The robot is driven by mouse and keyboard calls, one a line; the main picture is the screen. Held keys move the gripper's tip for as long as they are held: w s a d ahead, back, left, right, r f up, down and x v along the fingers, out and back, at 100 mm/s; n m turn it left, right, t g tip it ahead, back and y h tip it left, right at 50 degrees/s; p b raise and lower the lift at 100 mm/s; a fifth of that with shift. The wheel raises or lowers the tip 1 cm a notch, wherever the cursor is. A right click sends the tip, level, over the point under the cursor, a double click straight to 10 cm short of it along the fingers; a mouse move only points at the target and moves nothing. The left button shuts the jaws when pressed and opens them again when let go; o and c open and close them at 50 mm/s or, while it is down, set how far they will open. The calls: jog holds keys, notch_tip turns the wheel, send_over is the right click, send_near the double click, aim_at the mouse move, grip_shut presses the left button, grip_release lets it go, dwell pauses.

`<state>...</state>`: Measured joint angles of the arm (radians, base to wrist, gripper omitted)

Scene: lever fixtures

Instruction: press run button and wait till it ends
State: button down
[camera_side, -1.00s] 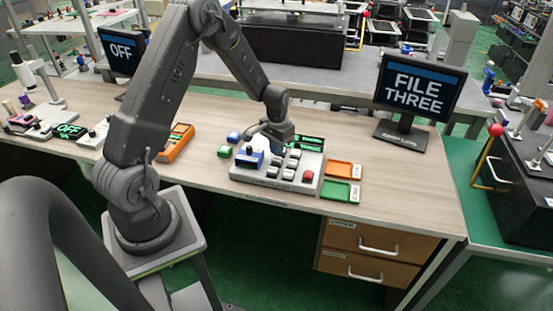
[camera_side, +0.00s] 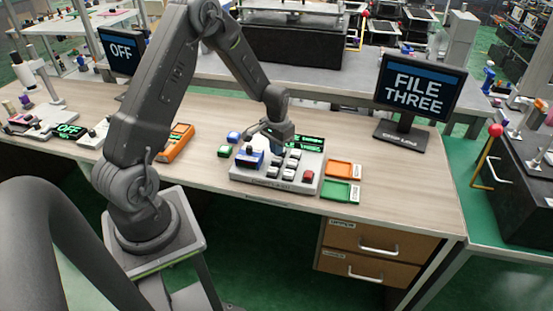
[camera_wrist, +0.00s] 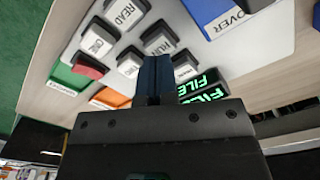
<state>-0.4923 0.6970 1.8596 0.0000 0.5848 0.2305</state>
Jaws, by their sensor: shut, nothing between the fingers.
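The grey button box (camera_side: 240,173) sits on the table, with several white keys and a red button (camera_side: 308,176). In the wrist view a white key that seems to read RUN (camera_wrist: 160,38) lies just beyond my gripper's tips, among other white keys such as READ (camera_wrist: 125,12). My gripper (camera_side: 277,150) is shut and empty, pointing down over the keys; its dark blue fingers show in the wrist view (camera_wrist: 155,75). I cannot tell whether the tips touch a key. The box's display (camera_side: 308,142) is lit green; the wrist view shows FILE (camera_wrist: 200,88) on it.
A blue cover (camera_side: 250,158) stands on the box's left part. Orange (camera_side: 345,169) and green (camera_side: 341,190) trays lie to its right.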

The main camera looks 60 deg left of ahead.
aim_at(277, 159)
jog(key=shift+f, duration=1.3)
dwell(0.7)
jog(key=shift+r, duration=4)
jog(key=s+d+r+m+t, duration=0.1)
jog(key=s+d+r+t, duration=0.1)
jog(key=s+d+r, duration=0.55)
jog(key=s+d+r+m+t, duration=0.15)
jog(key=s+d+r, duration=0.25)
jog(key=d+r, duration=0.65)
jog(key=s+d+r+t, duration=0.2)
jog(key=s+r, duration=0.1)
jog(key=s, duration=0.5)
jog(key=shift+d+r, duration=0.2)
jog(key=shift+d, duration=0.2)
